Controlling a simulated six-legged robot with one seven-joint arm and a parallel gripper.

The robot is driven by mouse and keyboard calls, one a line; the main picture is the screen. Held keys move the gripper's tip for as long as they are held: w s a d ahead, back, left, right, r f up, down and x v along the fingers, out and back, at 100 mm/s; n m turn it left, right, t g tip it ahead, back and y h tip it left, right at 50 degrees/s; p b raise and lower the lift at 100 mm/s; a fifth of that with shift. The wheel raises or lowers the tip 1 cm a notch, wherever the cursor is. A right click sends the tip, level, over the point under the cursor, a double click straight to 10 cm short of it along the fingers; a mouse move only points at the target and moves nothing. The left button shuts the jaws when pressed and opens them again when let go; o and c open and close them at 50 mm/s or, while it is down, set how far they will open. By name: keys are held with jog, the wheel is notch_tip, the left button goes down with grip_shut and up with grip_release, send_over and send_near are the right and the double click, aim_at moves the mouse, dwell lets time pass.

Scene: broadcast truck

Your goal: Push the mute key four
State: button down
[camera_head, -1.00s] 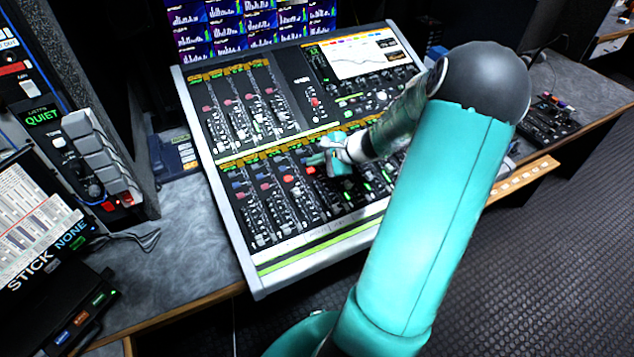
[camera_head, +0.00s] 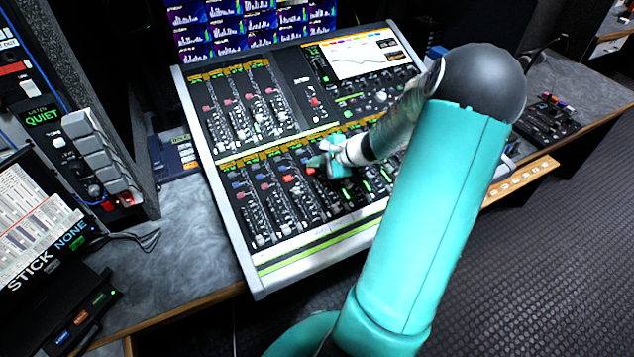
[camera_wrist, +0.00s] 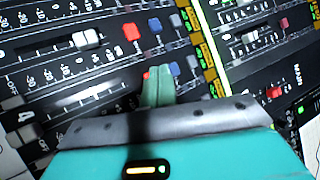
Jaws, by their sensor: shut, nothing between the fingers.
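The mixing console (camera_head: 262,283) stands on the desk, its lower bank carrying rows of faders and small red and blue keys. My gripper (camera_head: 320,162) is over that bank in the head view; its fingers are shut and empty. In the wrist view the shut green fingers of my gripper (camera_wrist: 154,78) point at a channel strip. A red key (camera_wrist: 147,75) shows at the left fingertip, mostly hidden by the fingers; I cannot tell whether they touch. A numeral 4 is printed to the lower left, seemingly on the same strip. Another red key (camera_wrist: 131,31) sits on the neighbouring strip, beside a blue key (camera_wrist: 154,24).
White fader caps (camera_wrist: 86,38) stand nearby. A console screen (camera_head: 365,56) and monitors (camera_head: 250,25) are behind. An intercom panel (camera_head: 95,165) stands left. Bare desk (camera_head: 190,250) lies left of the console.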

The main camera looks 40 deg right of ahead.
aim_at(316, 176)
jog(key=shift+f, duration=0.45)
dwell(0.7)
jog(key=shift+r, duration=0.9)
jog(key=shift+s+r, duration=0.1)
jog(key=shift+r, duration=0.05)
jog(key=shift+s+a+r, duration=0.1)
jog(key=shift+s+r, duration=0.1)
jog(key=shift+r, duration=1.25)
jog(key=shift+s+r, duration=0.2)
jog(key=shift+r, duration=1.2)
